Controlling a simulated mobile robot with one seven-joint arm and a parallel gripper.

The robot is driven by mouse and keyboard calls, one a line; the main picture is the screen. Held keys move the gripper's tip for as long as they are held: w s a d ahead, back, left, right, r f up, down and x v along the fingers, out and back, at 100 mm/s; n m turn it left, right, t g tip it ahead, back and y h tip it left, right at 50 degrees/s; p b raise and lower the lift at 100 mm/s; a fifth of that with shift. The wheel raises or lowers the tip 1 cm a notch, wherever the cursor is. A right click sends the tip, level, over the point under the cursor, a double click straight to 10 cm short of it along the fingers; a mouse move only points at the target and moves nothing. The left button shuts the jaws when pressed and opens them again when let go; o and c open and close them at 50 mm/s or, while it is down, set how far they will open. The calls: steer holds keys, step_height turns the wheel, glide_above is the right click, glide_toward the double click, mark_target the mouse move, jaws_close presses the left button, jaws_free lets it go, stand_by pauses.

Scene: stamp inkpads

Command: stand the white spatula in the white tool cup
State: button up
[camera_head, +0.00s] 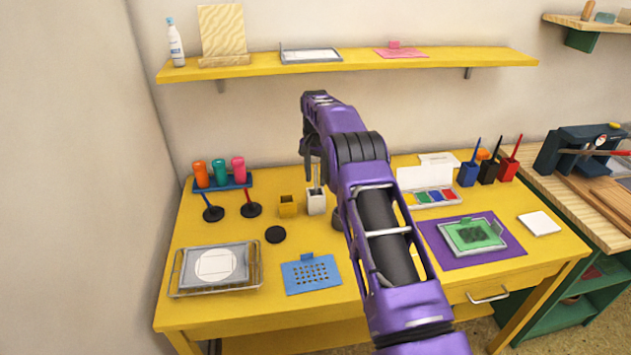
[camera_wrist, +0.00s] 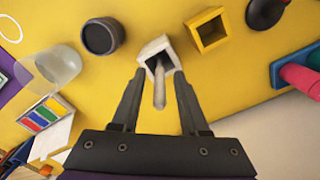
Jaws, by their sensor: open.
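The white tool cup (camera_head: 316,203) stands upright on the yellow table, left of my arm; it also shows in the wrist view (camera_wrist: 153,48). The white spatula (camera_wrist: 160,88) is in the cup, its pale upper end rising out of the opening toward the wrist camera. Its lower end is hidden inside the cup. My gripper (camera_wrist: 160,73) is open above the cup, one finger on each side of the spatula with gaps visible. In the head view my gripper (camera_head: 313,172) is partly hidden by my arm.
A yellow cup (camera_head: 288,206) stands close left of the white cup. A black disc (camera_head: 275,234) and a blue stencil plate (camera_head: 311,273) lie in front. Colored bottles (camera_head: 219,172) stand in a rack at left. A paint box (camera_head: 430,197) lies right of my arm. A shelf (camera_head: 350,62) hangs above.

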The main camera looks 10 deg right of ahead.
step_height(320, 180, up, 10)
steer(key=shift+r+p, duration=0.1)
steer(key=shift+p, duration=0.55)
